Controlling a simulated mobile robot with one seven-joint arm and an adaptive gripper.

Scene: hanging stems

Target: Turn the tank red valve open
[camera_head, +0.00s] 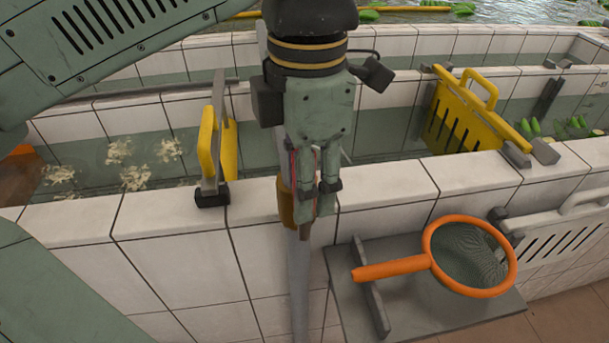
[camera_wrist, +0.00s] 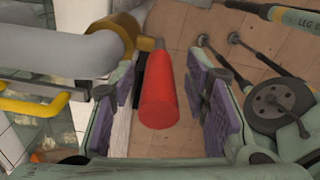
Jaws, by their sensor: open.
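The red valve handle (camera_wrist: 158,92) shows in the wrist view as a red tapered grip. It joins a brass fitting (camera_wrist: 122,35) on a thick grey pipe (camera_wrist: 60,52). My gripper (camera_wrist: 160,105) is open, with one purple-padded finger on each side of the handle. Gaps show between the pads and the red grip, and I see no contact. In the head view my gripper (camera_head: 317,200) points down in front of the tiled tank wall, beside the upright pipe (camera_head: 299,285). The red handle is hidden there behind my gripper.
The tiled tank wall (camera_head: 168,222) runs across the view. A yellow gate (camera_head: 213,150) stands on it at left, and a yellow slotted panel (camera_head: 462,112) at right. An orange-rimmed net (camera_head: 470,257) lies on a grey shelf (camera_head: 420,315) at lower right.

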